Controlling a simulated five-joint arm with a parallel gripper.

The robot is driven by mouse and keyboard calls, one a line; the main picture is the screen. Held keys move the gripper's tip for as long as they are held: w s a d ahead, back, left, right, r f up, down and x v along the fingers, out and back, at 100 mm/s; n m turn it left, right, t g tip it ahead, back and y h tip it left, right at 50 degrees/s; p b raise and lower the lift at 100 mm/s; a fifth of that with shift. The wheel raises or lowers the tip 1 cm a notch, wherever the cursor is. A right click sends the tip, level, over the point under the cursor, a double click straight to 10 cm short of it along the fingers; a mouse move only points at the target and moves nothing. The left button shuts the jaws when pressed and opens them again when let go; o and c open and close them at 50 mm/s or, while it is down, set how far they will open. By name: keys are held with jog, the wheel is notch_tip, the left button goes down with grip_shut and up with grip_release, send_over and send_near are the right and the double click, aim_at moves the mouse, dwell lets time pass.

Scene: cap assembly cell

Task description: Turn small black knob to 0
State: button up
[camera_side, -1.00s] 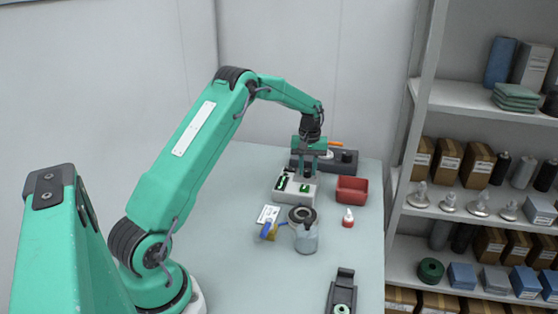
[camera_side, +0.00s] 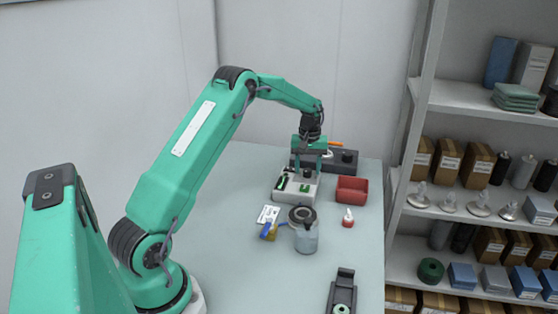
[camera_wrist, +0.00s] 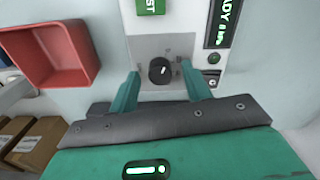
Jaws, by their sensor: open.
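The small black knob (camera_wrist: 160,71) sits on a grey plate on the white control box (camera_wrist: 176,20). Its white pointer mark tilts up and to the right in the wrist view; the scale marks around it are too small to read. My gripper (camera_wrist: 161,75) is open, with one teal finger on each side of the knob and a gap on both sides. In the side view my gripper (camera_side: 311,170) is over the control box (camera_side: 292,194), and the knob shows dark between the fingers.
A red bin (camera_side: 352,190) stands right of the box; it also shows in the wrist view (camera_wrist: 88,45). A dark block (camera_side: 348,163) lies behind. The table's left side is clear.

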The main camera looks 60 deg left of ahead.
aim_at(308, 171)
jog(key=shift+r, duration=3.8)
jog(key=shift+r, duration=0.1)
jog(key=shift+d+r, duration=0.2)
jog(key=s+d+r+m+t, duration=0.3)
jog(key=s+d+r+m, duration=0.2)
jog(key=s+d+r, duration=0.75)
jog(key=s+d+m+t, duration=0.1)
jog(key=s+d+m, duration=0.2)
jog(key=s, duration=0.6)
jog(key=s+d+f+m+t, duration=0.1)
jog(key=s+d+m, duration=0.2)
jog(key=s+d, duration=0.5)
jog(key=shift+s+d+f+t, duration=0.2)
jog(key=shift+s+t, duration=0.1)
jog(key=shift+s, duration=0.1)
